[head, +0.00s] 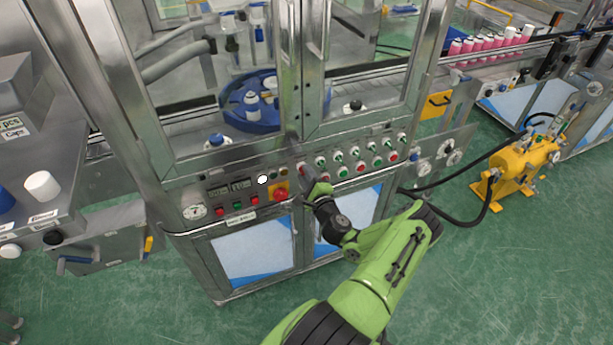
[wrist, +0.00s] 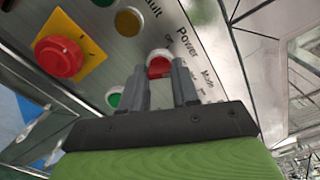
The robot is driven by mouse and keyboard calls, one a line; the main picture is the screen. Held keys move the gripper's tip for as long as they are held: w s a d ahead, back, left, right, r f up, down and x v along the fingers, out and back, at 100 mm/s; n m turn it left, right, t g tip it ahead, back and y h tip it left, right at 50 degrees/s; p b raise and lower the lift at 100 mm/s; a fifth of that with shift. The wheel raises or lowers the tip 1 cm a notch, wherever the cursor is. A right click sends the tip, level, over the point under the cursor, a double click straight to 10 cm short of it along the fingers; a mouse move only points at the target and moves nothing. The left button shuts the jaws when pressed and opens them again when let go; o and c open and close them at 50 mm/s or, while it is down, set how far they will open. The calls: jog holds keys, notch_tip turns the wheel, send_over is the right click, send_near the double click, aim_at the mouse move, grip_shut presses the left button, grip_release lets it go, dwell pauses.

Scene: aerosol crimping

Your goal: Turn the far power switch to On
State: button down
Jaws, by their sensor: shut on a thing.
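The power switch (wrist: 159,66) is a red knob on the metal control panel, beside the printed word "Power" in the wrist view. My gripper (wrist: 160,75) has its two grey fingers on either side of this knob and is shut on it. In the head view my gripper (head: 308,178) is at the machine's front panel (head: 240,171), and it largely hides the switch. I cannot read which position the switch is in.
A red emergency stop (head: 281,195) on a yellow plate lies just left of my gripper; it also shows in the wrist view (wrist: 58,56). Several red and green buttons (head: 358,168) line the panel to the right. Glass doors stand above, and a yellow pump (head: 520,165) is at right.

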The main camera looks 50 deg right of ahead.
jog(key=shift+m, duration=0.7)
jog(key=shift+f, duration=0.1)
jog(key=c, duration=0.8)
grip_release()
jog(key=shift+c, duration=0.2)
jog(key=shift+s, duration=0.1)
jog(key=p+v, duration=0.1)
jog(key=v, duration=1.4)
jog(key=shift+s+a, duration=0.2)
jog(key=shift+s, duration=0.05)
